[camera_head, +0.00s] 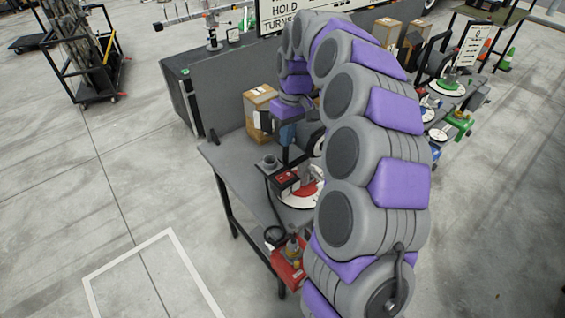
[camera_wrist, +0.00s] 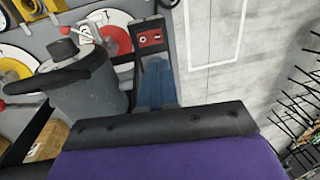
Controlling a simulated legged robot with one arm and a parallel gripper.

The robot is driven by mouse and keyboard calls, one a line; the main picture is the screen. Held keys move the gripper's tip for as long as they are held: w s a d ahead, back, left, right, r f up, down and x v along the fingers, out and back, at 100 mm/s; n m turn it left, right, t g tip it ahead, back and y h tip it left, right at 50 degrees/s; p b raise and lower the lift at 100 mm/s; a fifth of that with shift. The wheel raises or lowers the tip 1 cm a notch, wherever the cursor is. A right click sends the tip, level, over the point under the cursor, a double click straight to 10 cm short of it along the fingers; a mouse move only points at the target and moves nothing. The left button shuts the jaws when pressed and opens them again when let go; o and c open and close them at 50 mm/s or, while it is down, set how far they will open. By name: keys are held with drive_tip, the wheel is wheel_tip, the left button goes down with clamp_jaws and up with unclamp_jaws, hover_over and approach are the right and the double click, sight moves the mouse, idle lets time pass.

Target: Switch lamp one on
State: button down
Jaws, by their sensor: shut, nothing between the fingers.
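A red control box (camera_head: 285,183) with a dark surround sits on the grey table's left part. In the wrist view the red box (camera_wrist: 150,38) shows a white round mark and a small white-marked control. My gripper (camera_wrist: 157,68) is shut and empty; its blue fingertips point at the box's near edge, and I cannot tell whether they touch it. In the head view my gripper (camera_head: 287,134) hangs above and behind the box, partly hidden by my arm. No lamp labelled one can be made out.
A dark panel (camera_head: 215,92) stands behind.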

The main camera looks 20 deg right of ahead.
sight(280, 180)
drive_tip(key=f, duration=0.4)
drive_tip(key=a+f+b, duration=0.1)
drive_tip(key=f, duration=0.4)
drive_tip(key=f+b, duration=0.1)
drive_tip(key=f, duration=0.3)
drive_tip(key=shift+s+a+f, duration=0.35)
drive_tip(key=shift+s+a, duration=0.05)
drive_tip(key=shift+a+f, duration=0.2)
drive_tip(key=shift+d, duration=0.1)
drive_tip(key=shift+w+d+r, duration=0.3)
drive_tip(key=shift+d+r, duration=0.05)
drive_tip(key=shift+d, duration=0.3)
drive_tip(key=shift+p, duration=0.3)
